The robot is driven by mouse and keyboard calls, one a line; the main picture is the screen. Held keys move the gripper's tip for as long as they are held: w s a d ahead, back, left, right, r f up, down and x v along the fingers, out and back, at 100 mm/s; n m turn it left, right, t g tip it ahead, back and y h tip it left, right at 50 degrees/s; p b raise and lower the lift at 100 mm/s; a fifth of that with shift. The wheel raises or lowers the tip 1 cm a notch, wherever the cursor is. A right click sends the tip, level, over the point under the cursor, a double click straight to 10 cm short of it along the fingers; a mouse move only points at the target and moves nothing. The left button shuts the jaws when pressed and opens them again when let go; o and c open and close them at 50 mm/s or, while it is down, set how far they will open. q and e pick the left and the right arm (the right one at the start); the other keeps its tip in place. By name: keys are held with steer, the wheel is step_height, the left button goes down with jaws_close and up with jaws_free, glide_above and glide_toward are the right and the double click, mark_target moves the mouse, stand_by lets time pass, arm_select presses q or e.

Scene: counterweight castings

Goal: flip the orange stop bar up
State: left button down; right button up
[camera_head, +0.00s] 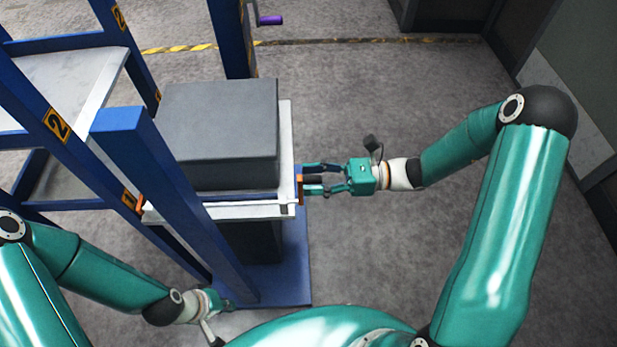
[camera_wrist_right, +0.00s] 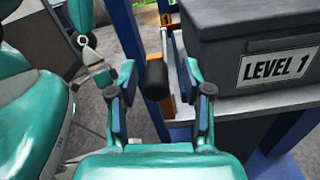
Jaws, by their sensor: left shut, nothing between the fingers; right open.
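The orange stop bar shows in the head view as an orange end piece (camera_head: 300,189) at the right front corner of a white shelf, with a pale rod along the front edge. In the right wrist view the orange piece (camera_wrist_right: 168,104) stands behind a black cylindrical grip (camera_wrist_right: 157,82). My right gripper (camera_head: 312,179) is open at this end. In its wrist view the fingers (camera_wrist_right: 158,85) stand on either side of the black grip, not closed on it. My left gripper (camera_head: 229,304) is shut and empty, low beside the blue post, partly hidden.
A dark grey box (camera_head: 220,125) sits on the white shelf (camera_head: 287,150); its label reads LEVEL 1 in the wrist view. A blue post (camera_head: 175,190) rises in front. Another blue rack (camera_head: 60,125) stands at left. The floor to the right is clear.

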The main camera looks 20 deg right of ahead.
jaws_close()
